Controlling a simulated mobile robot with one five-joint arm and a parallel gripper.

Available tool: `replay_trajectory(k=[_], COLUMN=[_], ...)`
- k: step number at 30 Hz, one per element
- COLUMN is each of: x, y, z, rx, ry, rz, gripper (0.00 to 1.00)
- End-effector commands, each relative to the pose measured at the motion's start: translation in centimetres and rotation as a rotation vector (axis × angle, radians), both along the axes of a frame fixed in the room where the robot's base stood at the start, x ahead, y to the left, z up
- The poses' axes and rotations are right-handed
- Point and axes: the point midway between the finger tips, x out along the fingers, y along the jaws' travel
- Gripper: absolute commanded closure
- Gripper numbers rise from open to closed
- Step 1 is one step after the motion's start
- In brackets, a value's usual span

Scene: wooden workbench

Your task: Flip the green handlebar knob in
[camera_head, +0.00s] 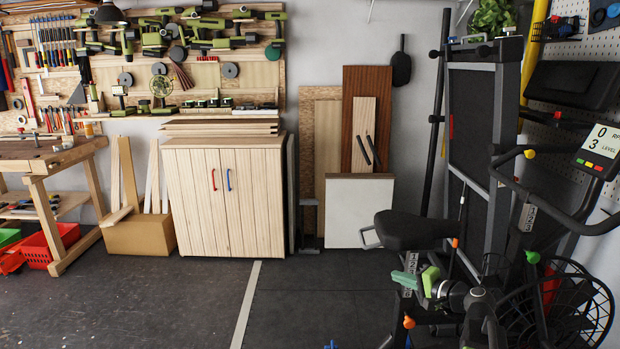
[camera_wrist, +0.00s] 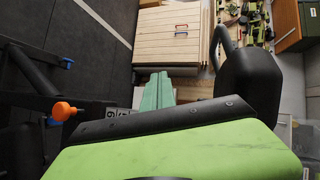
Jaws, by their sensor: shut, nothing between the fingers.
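A small green knob (camera_head: 532,257) shows on the exercise bike, below the handlebar (camera_head: 545,195) and near the fan wheel. A dark stem runs down from it beside a red part. I cannot tell the knob's flip position at this size. My gripper (camera_head: 418,281), with one teal and one lime-green jaw, is low and to the left of the green knob, below the bike seat, and apart from the knob. It is shut and empty. In the wrist view, the teal jaw (camera_wrist: 157,92) and lime jaw fill the middle and bottom; the green knob is not seen there.
The black bike seat (camera_head: 405,230) stands just above my gripper. An orange knob (camera_head: 455,242) is beside the seat, and a yellow knob (camera_head: 530,154) is on the handlebar. The fan wheel (camera_head: 568,305) is at right. Open dark floor (camera_head: 320,290) lies to the left.

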Motion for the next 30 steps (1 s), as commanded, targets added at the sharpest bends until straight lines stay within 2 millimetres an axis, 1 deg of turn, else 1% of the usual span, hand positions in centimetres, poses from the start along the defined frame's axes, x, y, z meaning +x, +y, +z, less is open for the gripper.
replay_trajectory(k=[1,2,3,5,6,8,9,11,12,14,16,17,18,19,22,23,24,29,30], x=[-0.2,-0.4,-1.0,-2.1,-3.1,-4.7,-5.9,-7.9,-9.2,-11.0,-12.8,-13.5,-14.4,-15.1,-17.3,-17.9,-17.7,-17.6,-17.6], y=[4.7,7.1,10.2,14.2,16.5,19.5,21.1,22.9,23.5,23.5,22.2,21.2,19.6,18.4,14.4,14.0,14.2,14.2,14.2], z=[-1.3,-2.2,-3.5,-5.3,-6.6,-8.5,-9.7,-11.5,-12.7,-14.2,-15.5,-16.0,-16.5,-16.7,-17.2,-16.4,-14.3,-9.8,-8.5], rx=[-0.054,-0.093,-0.146,-0.23,-0.288,-0.38,-0.444,-0.551,-0.626,-0.73,-0.844,-0.891,-0.947,-0.989,-1.118,-1.124,-1.12,-1.118,-1.118], ry=[0.034,0.055,0.084,0.128,0.158,0.202,0.232,0.283,0.321,0.376,0.447,0.481,0.528,0.565,0.7,0.732,0.723,0.719,0.719], rz=[0.084,0.132,0.195,0.288,0.346,0.43,0.484,0.562,0.608,0.661,0.701,0.71,0.716,0.72,0.733,0.75,0.746,0.744,0.744], gripper=[1.0,1.0,1.0,1.0,1.0,1.0,1.0,1.0,1.0,1.0,1.0,1.0,1.0,1.0,1.0,1.0,1.0,1.0,1.0])
